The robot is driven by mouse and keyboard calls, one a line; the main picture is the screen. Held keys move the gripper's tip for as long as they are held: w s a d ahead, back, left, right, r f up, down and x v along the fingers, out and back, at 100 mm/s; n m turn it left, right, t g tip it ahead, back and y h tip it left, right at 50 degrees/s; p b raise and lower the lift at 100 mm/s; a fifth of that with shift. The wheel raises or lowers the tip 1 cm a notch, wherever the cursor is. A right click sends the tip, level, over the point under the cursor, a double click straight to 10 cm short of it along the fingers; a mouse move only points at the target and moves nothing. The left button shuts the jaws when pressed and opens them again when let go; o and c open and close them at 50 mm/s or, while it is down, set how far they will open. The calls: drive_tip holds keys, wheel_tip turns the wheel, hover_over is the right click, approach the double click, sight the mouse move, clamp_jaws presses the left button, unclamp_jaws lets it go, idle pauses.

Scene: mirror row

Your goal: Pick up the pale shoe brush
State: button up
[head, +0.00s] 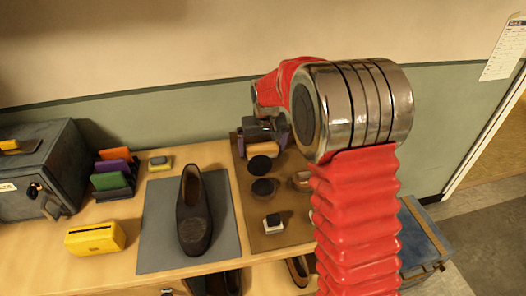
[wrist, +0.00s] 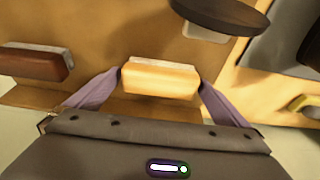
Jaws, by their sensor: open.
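The pale shoe brush (wrist: 160,80) lies on the brown mat in the wrist view, a light wooden block with a whitish strip along its upper edge. My gripper (wrist: 160,74) is open, with one purple finger at each end of the brush; I cannot tell whether they touch it. In the head view my gripper (head: 264,133) is low over the far end of the mat, and the pale brush (head: 262,150) shows just in front of it. My arm hides part of the mat's right side.
Two dark round-topped items (head: 264,187) and a small white-topped block (head: 272,224) share the brown mat (head: 262,243). A reddish-brown brush (wrist: 36,63) lies beside the pale one. A dark shoe (head: 192,215) stands on a grey mat to the left, near a yellow box (head: 95,239).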

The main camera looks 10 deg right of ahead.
sight(262, 146)
drive_tip(key=shift+c, duration=0.5)
drive_tip(key=c, duration=0.9)
wheel_tip(262, 146, up, 10)
drive_tip(key=shift+r, duration=0.1)
idle(0.3)
drive_tip(key=o, duration=0.5)
drive_tip(key=c, duration=0.3)
